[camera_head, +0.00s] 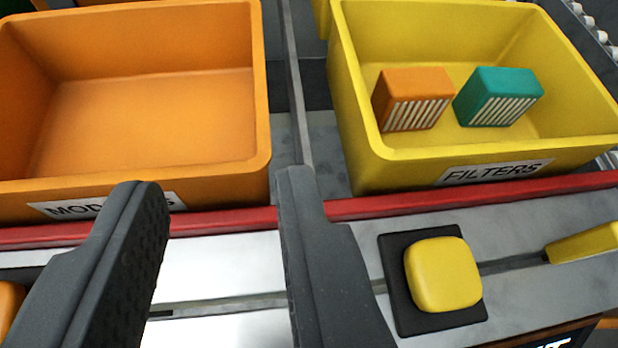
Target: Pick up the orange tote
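The orange tote (262,110) stands at the upper left, cut off by the left edge of the picture. It is empty, and a white label on its front begins "MOD"; the rest is partly hidden by my gripper's left finger. My gripper (215,200) is in front of the tote, low in the picture. Its two dark fingers are spread apart with nothing between them. The fingertips overlap the tote's lower front edge in the picture; I see no contact.
A yellow tote (400,170) labelled "FILTERS" stands to the right, holding an orange filter (415,98) and a teal filter (498,96). A red rail (390,207) runs before both totes. A yellow button (443,275) on a black base sits nearer. A narrow gap separates the totes.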

